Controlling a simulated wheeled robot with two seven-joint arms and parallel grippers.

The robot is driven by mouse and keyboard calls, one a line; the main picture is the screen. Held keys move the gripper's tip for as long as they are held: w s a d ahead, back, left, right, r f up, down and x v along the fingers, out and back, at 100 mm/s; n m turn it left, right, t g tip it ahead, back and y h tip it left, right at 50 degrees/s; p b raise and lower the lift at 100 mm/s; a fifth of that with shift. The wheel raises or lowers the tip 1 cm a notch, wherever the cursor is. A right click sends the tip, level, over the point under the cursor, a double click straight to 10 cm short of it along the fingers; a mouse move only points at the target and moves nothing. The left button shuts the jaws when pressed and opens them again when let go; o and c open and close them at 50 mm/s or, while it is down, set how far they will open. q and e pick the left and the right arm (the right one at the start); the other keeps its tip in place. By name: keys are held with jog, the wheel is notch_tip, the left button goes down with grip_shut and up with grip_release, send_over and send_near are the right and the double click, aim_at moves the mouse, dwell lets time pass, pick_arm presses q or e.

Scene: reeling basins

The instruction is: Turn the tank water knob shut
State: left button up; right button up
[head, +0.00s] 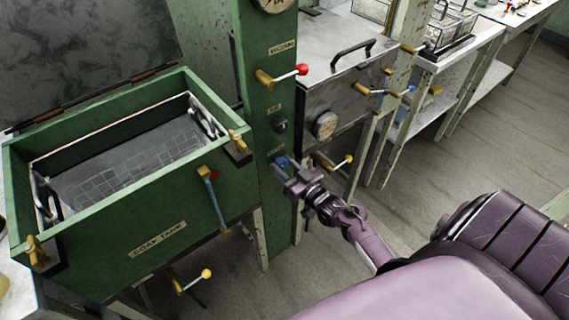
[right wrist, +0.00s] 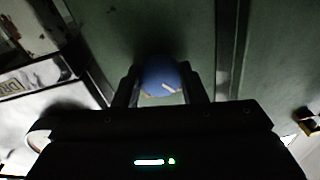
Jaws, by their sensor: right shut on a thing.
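The blue knob (head: 280,162) sits low on the green post, under a small label, and is partly hidden by my right gripper (head: 285,171). In the right wrist view the round blue knob (right wrist: 163,78) carries a short white mark, tilted down to the right. My right gripper (right wrist: 160,88) has one finger on each side of the knob and is shut on it. The green soak tank (head: 130,235) stands to the left of the post. My left gripper is not in view.
A red-tipped brass lever (head: 287,75) and a dark knob (head: 280,126) are higher on the green post (head: 270,215). A blue-handled lever (head: 213,198) is on the tank front. A metal box (head: 345,75) stands right of the post. Floor (head: 470,150) is open at right.

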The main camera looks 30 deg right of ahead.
jog(key=m+p, duration=0.1)
jog(key=m, duration=0.3)
jog(key=shift+m+h, duration=0.3)
jog(key=shift+m, duration=0.1)
jog(key=shift+m+p, duration=0.75)
jog(key=shift+m, duration=0.85)
jog(key=shift+h, duration=0.3)
jog(key=o, duration=1)
jog(key=s, duration=0.7)
jog(key=shift+s+d+f, duration=0.25)
jog(key=shift+s+f, duration=0.15)
